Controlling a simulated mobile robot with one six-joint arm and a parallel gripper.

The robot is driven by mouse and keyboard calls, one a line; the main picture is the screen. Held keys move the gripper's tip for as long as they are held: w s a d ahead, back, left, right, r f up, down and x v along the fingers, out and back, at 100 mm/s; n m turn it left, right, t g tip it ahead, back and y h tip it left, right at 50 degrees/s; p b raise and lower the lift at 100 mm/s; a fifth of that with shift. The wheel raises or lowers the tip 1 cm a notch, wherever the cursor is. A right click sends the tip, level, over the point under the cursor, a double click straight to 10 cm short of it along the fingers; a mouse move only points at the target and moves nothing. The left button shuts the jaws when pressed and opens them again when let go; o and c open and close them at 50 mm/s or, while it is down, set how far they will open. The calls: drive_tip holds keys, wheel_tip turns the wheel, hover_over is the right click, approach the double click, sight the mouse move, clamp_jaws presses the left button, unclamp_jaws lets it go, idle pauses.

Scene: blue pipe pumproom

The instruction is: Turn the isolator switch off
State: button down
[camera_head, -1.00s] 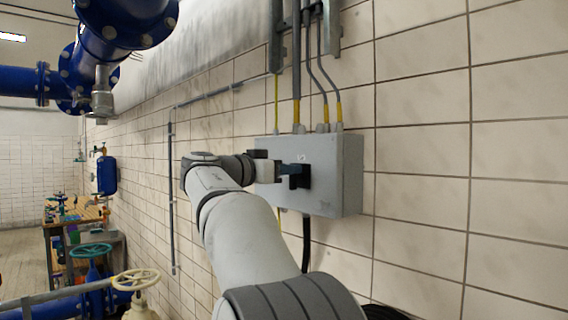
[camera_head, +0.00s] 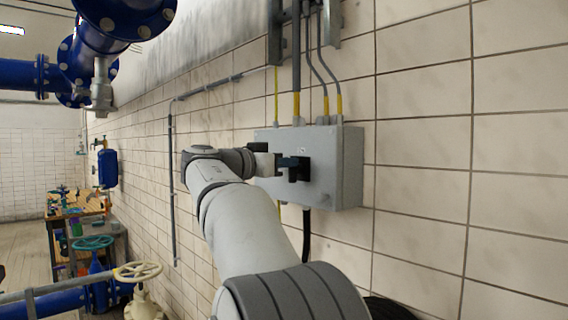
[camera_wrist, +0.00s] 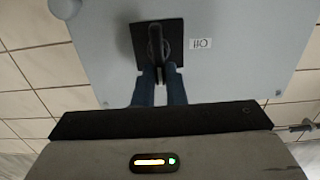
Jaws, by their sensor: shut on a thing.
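The isolator switch is a black square plate (camera_wrist: 174,28) with a raised black handle (camera_wrist: 157,42) on the face of a grey wall box (camera_head: 342,165). In the wrist view the handle lies in line with my fingers, and a small white label (camera_wrist: 200,44) sits beside the plate, apparently upside down and reading "Off". My gripper (camera_wrist: 161,70) has its two blue fingers on either side of the handle's near end and is shut on it. In the head view my gripper (camera_head: 284,163) reaches the box from the left; the fingers partly hide the switch.
Grey conduits with yellow ends (camera_head: 296,104) enter the box from above, and a black cable (camera_head: 306,235) hangs below. The tiled wall is clear to the right. Blue pipes (camera_head: 125,15), valve handwheels (camera_head: 137,271) and a workbench (camera_head: 58,213) stand to the left.

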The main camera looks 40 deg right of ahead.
drive_tip(key=shift+w+d+f+n, duration=0.1)
drive_tip(key=shift+w+f+n, duration=0.15)
drive_tip(key=shift+n, duration=2.65)
drive_tip(key=shift+w+f+n, duration=0.15)
drive_tip(key=shift+w+n, duration=0.15)
drive_tip(key=shift+n, duration=2.6)
drive_tip(key=shift+w+d+f+n, duration=0.1)
drive_tip(key=shift+w+f+n, duration=0.15)
drive_tip(key=shift+n, duration=2.65)
drive_tip(key=c, duration=1.9)
unclamp_jaws()
drive_tip(key=shift+w, duration=0.1)
drive_tip(key=o, duration=0.3)
drive_tip(key=shift+d+f, duration=0.1)
drive_tip(key=shift+d, duration=0.15)
drive_tip(key=shift+o, duration=0.6)
drive_tip(key=shift+a, duration=0.2)
drive_tip(key=shift+f, duration=0.1)
